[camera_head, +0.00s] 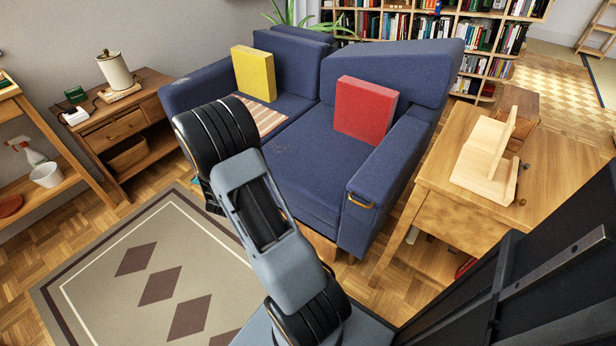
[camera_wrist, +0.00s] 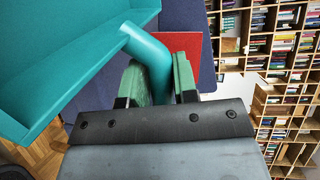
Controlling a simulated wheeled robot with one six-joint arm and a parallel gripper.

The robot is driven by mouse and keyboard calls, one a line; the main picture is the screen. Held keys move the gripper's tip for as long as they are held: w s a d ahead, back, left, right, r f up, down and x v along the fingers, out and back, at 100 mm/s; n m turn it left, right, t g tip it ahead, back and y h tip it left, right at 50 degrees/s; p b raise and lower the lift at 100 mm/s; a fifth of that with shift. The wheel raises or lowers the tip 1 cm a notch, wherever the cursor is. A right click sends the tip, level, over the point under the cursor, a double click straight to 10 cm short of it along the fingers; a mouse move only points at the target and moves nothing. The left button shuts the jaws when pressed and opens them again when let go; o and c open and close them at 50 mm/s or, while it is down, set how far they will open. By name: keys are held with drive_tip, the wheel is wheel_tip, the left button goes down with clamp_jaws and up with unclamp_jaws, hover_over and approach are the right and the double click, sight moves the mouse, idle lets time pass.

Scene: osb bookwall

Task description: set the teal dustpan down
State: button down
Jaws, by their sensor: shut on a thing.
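In the wrist view, my gripper (camera_wrist: 158,82) is shut on the handle of the teal dustpan (camera_wrist: 60,50). The handle passes between the two green finger pads, and the wide pan fills the upper left of the picture. The blue sofa and a red cushion show behind the dustpan. In the head view my arm reaches toward the sofa's front; my gripper is hidden behind my own arm links and the dustpan cannot be made out clearly.
The blue sofa (camera_head: 300,180) holds a yellow cushion (camera_head: 254,73) and a red cushion (camera_head: 365,109). A wooden side table (camera_head: 455,200) with a wooden stand (camera_head: 487,160) is at right. A wooden cabinet (camera_head: 115,130) is at left. The patterned rug (camera_head: 110,255) has bare floor around it.

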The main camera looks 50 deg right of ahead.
drive_tip(key=s+d+f+m+g+h+b, duration=0.1)
drive_tip(key=s+d+f+m+g+b, duration=0.15)
drive_tip(key=s+d+m+g, duration=0.9)
drive_tip(key=s+a+r+n+p, duration=0.2)
drive_tip(key=s+a+n, duration=0.15)
drive_tip(key=s, duration=0.95)
drive_tip(key=shift+m+g, duration=0.25)
drive_tip(key=shift+m, duration=0.35)
drive_tip(key=w+d+f+b, duration=0.2)
drive_tip(key=d+f, duration=0.1)
drive_tip(key=w+d+f+b, duration=0.5)
drive_tip(key=w+d+f, duration=0.1)
drive_tip(key=d+f, duration=0.1)
drive_tip(key=shift+b, duration=0.35)
drive_tip(key=shift+f+b, duration=0.65)
drive_tip(key=shift+f, duration=0.9)
